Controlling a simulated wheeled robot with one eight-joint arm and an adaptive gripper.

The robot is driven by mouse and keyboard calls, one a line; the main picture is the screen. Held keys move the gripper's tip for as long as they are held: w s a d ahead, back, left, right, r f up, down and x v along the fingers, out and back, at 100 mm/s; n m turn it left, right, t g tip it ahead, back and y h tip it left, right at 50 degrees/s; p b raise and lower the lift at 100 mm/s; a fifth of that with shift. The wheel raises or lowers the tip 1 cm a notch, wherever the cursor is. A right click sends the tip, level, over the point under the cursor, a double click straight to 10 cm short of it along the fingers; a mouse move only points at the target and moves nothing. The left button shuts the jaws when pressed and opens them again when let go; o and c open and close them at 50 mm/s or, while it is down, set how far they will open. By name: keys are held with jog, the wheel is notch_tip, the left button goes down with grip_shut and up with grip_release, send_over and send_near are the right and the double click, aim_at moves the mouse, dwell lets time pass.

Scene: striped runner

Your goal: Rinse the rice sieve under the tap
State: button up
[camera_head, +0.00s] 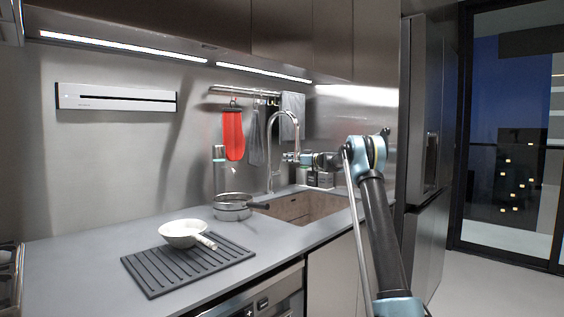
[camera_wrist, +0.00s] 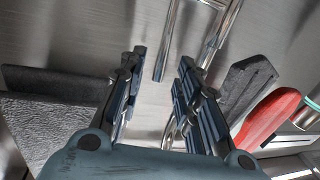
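A pale, round, handled vessel (camera_head: 180,230), which may be the rice sieve, sits on a dark ridged mat (camera_head: 152,275); I cannot make out any mesh. The chrome tap (camera_head: 296,124) arches over the sink (camera_head: 300,206) at the back. My gripper (camera_head: 289,157) is raised beside the tap, well away from the pale vessel. In the wrist view my gripper (camera_wrist: 160,88) has its fingers spread, with no object held. A chrome tube of the tap (camera_wrist: 170,45) shows beyond and between them; contact cannot be told.
A metal pan (camera_head: 231,208) with a dark handle stands left of the sink. A red mitt (camera_head: 233,135) and dark cloths (camera_head: 257,138) hang from the wall rail. A bottle (camera_head: 219,168) and small canisters (camera_head: 325,179) stand at the back. The front-left counter is clear.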

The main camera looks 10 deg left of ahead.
jog(key=shift+x, duration=2.8)
grip_shut()
